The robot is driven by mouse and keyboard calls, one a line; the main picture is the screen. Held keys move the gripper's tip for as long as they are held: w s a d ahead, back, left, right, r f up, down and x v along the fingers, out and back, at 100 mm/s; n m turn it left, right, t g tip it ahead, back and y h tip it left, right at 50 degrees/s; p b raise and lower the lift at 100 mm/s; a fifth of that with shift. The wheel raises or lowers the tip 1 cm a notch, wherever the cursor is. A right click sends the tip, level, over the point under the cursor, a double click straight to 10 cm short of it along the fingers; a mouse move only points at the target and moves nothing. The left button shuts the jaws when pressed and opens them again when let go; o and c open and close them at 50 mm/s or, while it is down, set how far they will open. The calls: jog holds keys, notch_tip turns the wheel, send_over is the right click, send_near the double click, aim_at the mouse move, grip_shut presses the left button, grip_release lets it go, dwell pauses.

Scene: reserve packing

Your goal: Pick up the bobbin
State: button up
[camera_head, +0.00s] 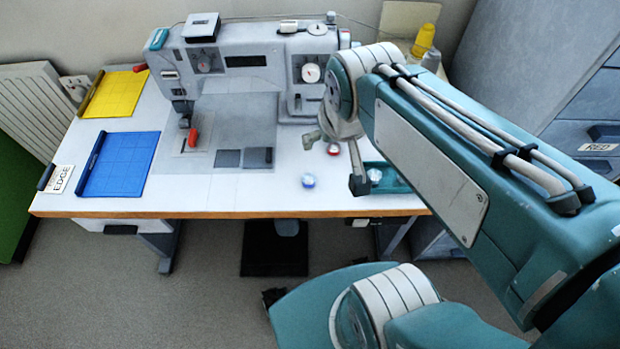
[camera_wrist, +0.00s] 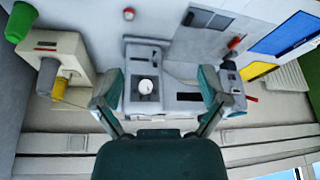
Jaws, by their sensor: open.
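A small round bobbin-like piece with a blue and white top (camera_head: 308,181) lies on the white table near its front edge. A similar red and white piece (camera_head: 333,149) lies farther back, close beside my gripper (camera_head: 335,161); a red and white round piece also shows in the wrist view (camera_wrist: 128,14). A third pale round piece (camera_head: 375,174) sits in a teal tray (camera_head: 400,184), partly behind my arm. I cannot tell which one the task means. My gripper's fingers are spread and empty in the wrist view (camera_wrist: 161,80), with the sewing machine (camera_wrist: 160,92) seen between them.
The sewing machine (camera_head: 245,62) stands along the table's back. A blue mat (camera_head: 124,163) and yellow mat (camera_head: 115,94) lie at left. A yellow thread cone (camera_head: 424,40) stands behind my arm. The table's front middle is mostly clear.

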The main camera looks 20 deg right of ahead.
jog(key=w+f+g, duration=0.2)
jog(key=w+f, duration=0.5)
jog(key=m+g, duration=0.2)
send_over(309, 177)
notch_tip(309, 177, down, 10)
jog(key=f, duration=1.1)
jog(key=shift+s+a, duration=0.15)
jog(key=shift+s, duration=0.05)
jog(key=c, duration=0.9)
